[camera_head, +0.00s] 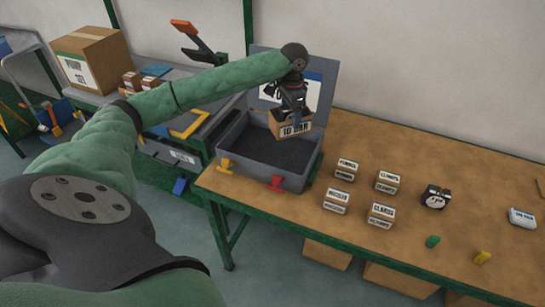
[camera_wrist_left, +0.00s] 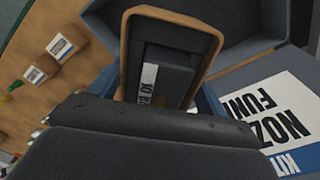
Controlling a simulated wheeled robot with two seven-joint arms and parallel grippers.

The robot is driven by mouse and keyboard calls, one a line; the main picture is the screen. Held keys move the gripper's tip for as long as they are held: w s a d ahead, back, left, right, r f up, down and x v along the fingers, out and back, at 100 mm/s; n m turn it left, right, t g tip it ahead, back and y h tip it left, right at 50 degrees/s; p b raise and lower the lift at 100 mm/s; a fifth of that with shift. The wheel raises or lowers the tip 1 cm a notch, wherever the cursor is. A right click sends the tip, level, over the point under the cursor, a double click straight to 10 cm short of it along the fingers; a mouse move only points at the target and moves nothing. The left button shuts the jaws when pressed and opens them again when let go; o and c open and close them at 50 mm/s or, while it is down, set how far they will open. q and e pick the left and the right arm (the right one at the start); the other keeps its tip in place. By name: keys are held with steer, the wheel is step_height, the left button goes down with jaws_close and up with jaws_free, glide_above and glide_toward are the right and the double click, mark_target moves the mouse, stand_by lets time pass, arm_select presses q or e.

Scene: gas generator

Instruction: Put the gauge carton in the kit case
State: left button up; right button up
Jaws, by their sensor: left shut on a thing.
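The gauge carton (camera_head: 294,129), a small brown box with a white label reading 10 BAR, hangs over the kit case. My left gripper (camera_head: 291,108) is shut on it from above. The left wrist view shows the carton's tan rim (camera_wrist_left: 127,52) close up, with a dark inside and a white label. The kit case (camera_head: 248,172) is grey and stands open on the left end of the table, its lid (camera_head: 327,84) raised at the back. The case floor looks dark and empty where I see it. My right gripper is out of view.
Several small labelled boxes (camera_head: 381,214) stand right of the case, with a black gauge-like device (camera_head: 435,197) beyond them. A large carton (camera_head: 90,58) stands at the left.

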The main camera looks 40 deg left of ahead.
arm_select(q)
step_height(320, 180, down, 3)
steer(key=shift+w+f+b, duration=0.15)
steer(key=shift+f+b, duration=0.05)
steer(key=shift+b, duration=0.95)
steer(key=shift+f, duration=0.25)
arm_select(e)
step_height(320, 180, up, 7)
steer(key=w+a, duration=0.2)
arm_select(q)
steer(key=p, duration=0.3)
glide_above(288, 157)
step_height(288, 157, down, 10)
steer(key=shift+r, duration=0.1)
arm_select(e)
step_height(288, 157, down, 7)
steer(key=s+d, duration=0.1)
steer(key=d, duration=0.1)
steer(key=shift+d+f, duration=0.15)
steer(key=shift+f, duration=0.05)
arm_select(q)
steer(key=o, duration=1)
steer(key=shift+o, duration=0.2)
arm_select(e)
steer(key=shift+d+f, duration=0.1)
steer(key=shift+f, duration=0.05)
